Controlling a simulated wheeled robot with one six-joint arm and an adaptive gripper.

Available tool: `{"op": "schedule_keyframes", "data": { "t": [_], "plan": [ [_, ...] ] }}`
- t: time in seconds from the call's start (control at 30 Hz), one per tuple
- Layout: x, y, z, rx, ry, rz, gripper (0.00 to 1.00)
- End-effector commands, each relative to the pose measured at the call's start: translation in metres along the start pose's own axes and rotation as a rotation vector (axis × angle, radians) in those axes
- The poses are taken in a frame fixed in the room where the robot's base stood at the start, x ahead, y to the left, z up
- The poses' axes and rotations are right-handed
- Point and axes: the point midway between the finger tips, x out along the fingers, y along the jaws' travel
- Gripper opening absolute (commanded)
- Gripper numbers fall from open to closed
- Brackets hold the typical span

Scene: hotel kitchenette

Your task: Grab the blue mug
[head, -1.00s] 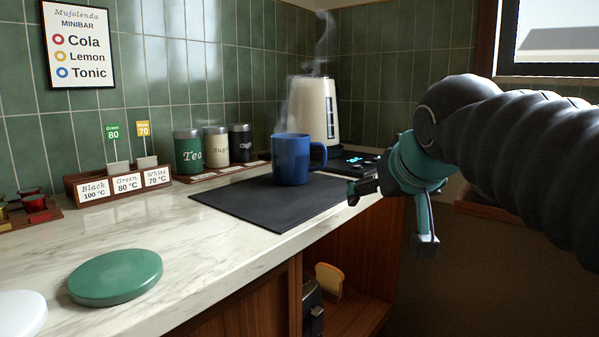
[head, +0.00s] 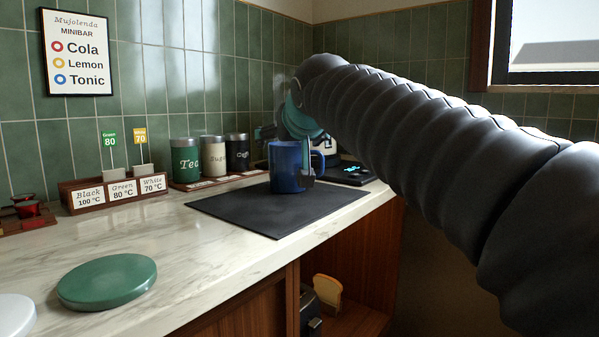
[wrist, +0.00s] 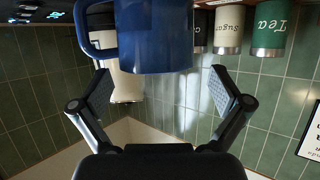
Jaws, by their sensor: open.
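The blue mug (head: 286,180) stands upright on the black mat (head: 235,212), with its handle to the right in the head view. In the wrist view, which is upside down, the mug (wrist: 155,35) fills the top middle. My open gripper (wrist: 161,92) has its fingers spread on either side below the mug, with a gap to each. Contact with the mug is not visible.
The kettle (wrist: 126,82) is behind the mug, mostly hidden by my arm in the head view. Tea (head: 186,160), sugar (head: 214,156) and dark (head: 238,152) canisters stand against the tiled wall. A green disc (head: 107,281) lies at the front left. The counter's middle is clear.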

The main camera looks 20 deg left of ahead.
Motion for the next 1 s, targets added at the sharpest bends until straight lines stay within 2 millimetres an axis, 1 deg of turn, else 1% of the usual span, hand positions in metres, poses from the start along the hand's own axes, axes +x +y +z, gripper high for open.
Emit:
{"op": "schedule_keyframes", "data": {
  "t": [0.23,0.4,0.53,0.63,0.83,0.87,0.9,0.97,1.0],
  "plan": [
    [0.017,0.002,0.001,0.000,-0.001,0.001,1.00],
    [0.042,0.004,0.002,0.000,-0.002,0.000,1.00],
    [0.054,0.004,0.001,0.000,0.000,0.000,1.00],
    [0.059,0.004,0.001,0.000,0.000,0.000,1.00],
    [0.059,0.004,0.001,0.000,0.000,0.000,1.00],
    [0.059,0.004,0.001,0.000,0.000,0.000,0.95],
    [0.059,0.004,0.001,0.000,0.000,0.000,0.85],
    [0.059,0.004,0.001,0.000,0.000,0.000,0.70],
    [0.059,0.004,0.001,0.000,0.000,0.000,0.60]
  ]
}}
